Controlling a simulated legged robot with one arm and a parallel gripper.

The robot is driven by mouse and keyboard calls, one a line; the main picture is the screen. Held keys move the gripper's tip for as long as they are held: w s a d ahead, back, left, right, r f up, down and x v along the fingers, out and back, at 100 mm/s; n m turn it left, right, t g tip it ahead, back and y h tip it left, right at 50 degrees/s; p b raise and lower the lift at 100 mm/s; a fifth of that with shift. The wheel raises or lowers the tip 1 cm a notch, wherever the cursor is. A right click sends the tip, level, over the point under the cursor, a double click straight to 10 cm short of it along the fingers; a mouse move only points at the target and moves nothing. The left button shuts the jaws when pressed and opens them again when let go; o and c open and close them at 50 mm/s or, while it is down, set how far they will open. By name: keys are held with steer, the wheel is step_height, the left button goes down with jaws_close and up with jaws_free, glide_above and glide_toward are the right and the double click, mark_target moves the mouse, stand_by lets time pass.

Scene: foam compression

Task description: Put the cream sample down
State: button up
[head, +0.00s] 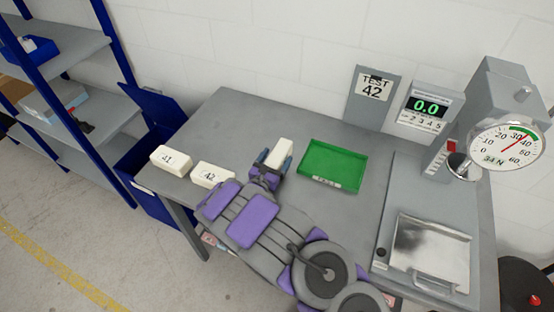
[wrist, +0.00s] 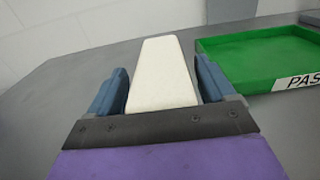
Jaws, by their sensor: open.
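The cream sample (head: 281,153) is a pale block on the grey table, left of the green tray. In the wrist view the cream sample (wrist: 161,75) lies lengthwise between the two blue fingers. My gripper (head: 271,164) is open around it, and in the wrist view a gap shows beside the block at each finger of the gripper (wrist: 162,88). The block's near end is hidden by the gripper's dark front edge. It appears to rest on the table, though its underside is not visible.
Cream blocks marked 41 (head: 171,160) and 42 (head: 212,175) lie at the table's left edge. The green tray (head: 334,166) is empty. A press with a round dial (head: 507,143) stands right, by a "TEST 42" sign (head: 373,92) and a display (head: 427,106) reading 0.0.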

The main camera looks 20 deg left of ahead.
steer(key=shift+d+r, duration=0.1)
steer(key=shift+d, duration=0.25)
steer(key=shift+c, duration=0.4)
steer(key=shift+a, duration=0.4)
steer(key=c, duration=0.6)
steer(key=shift+d, duration=0.15)
steer(key=c, duration=0.4)
steer(key=shift+d, duration=0.1)
